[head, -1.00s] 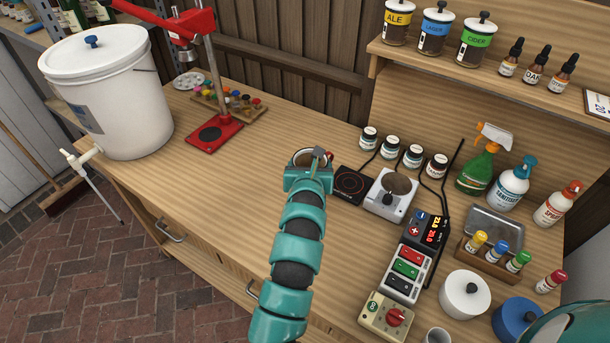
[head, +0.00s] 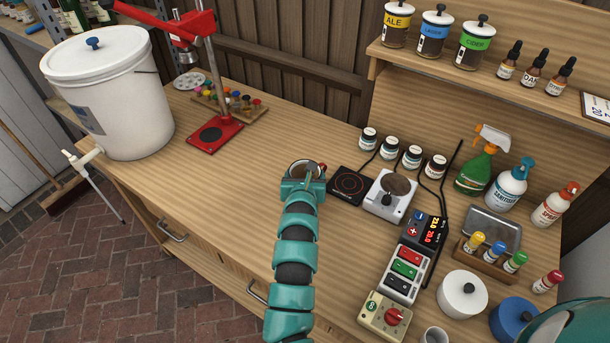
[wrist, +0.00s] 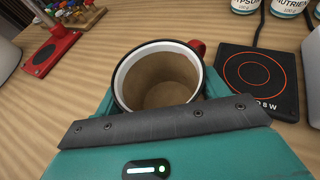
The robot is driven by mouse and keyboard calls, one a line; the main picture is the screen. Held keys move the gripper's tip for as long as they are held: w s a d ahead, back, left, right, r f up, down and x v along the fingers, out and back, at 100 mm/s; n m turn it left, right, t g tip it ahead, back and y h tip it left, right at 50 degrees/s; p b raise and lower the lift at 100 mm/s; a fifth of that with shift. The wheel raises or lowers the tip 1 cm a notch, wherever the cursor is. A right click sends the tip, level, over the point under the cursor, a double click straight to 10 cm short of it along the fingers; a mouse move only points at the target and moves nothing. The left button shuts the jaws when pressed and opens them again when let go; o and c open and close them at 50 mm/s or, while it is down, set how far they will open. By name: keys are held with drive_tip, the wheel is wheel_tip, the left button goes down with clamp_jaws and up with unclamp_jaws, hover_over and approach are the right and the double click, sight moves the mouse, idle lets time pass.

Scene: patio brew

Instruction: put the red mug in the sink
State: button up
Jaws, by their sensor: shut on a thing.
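The red mug (head: 305,170) is at my gripper (head: 302,185) over the middle of the wooden bench, left of the small black hot plate. In the wrist view the mug (wrist: 158,78) is upright. Its pale rim has a dark edge, its inside looks brownish and empty, and its red handle points to the right. My gripper (wrist: 160,105) is shut on the mug, with teal jaws at both sides. The gripper hides the mug's lower part, so I cannot tell whether it touches the bench. I see no sink in these views.
The black hot plate (head: 350,186) and a scale (head: 390,194) stand close to the right. A red bottle capper (head: 212,130) and white bucket (head: 112,100) stand at the left. Bottles and a metal tray (head: 492,228) crowd the right. The bench left of the mug is clear.

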drive_tip(key=shift+f, duration=0.2)
drive_tip(key=o, duration=1)
drive_tip(key=shift+r, duration=0.1)
